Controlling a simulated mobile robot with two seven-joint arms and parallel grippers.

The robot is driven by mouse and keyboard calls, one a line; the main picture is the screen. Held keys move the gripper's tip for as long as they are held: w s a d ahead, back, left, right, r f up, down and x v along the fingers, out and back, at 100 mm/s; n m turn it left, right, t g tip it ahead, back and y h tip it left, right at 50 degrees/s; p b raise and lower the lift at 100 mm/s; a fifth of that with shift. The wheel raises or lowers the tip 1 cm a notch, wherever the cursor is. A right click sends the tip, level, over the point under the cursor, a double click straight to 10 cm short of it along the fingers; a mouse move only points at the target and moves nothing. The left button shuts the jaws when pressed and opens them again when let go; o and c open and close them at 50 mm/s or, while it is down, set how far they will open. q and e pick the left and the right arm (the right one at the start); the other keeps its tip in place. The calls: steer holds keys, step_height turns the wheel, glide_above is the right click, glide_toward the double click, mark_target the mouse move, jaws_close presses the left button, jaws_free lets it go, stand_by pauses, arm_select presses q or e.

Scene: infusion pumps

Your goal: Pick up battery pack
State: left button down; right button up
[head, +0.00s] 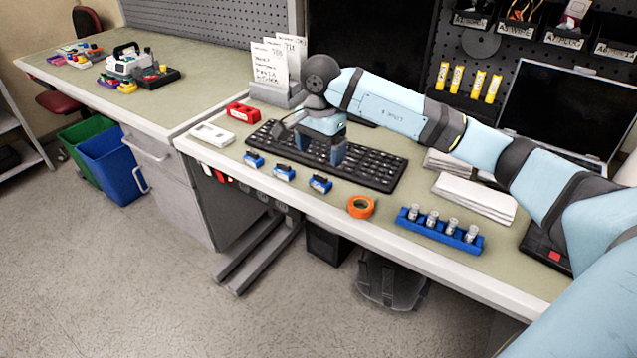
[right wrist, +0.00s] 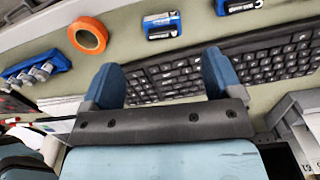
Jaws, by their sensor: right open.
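Three small blue-and-black blocks with pale labels, which look like battery packs, lie in a row along the bench's front edge: a left one (head: 253,160), a middle one (head: 284,173) and a right one (head: 320,184). Two such blocks show at the top of the right wrist view, one (right wrist: 162,25) fully and another (right wrist: 238,5) cut by the frame edge. My right gripper (head: 320,152) is open and empty, fingers pointing down over the keyboard, behind the row. Its two blue fingers (right wrist: 163,80) stand apart in the right wrist view. My left gripper is not in view.
The black keyboard (head: 375,167) lies under my right gripper. An orange tape roll (head: 361,207) and a blue rack with several vials (head: 440,230) are to the right. A white device (head: 212,135) and a red block (head: 243,112) lie left. White paper stacks (head: 475,196) lie under my arm.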

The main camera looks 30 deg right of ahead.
mark_target(319, 177)
step_height(319, 177, down, 9)
steer(key=shift+w+f, duration=0.1)
steer(key=shift+w, duration=0.05)
steer(key=c, duration=1.1)
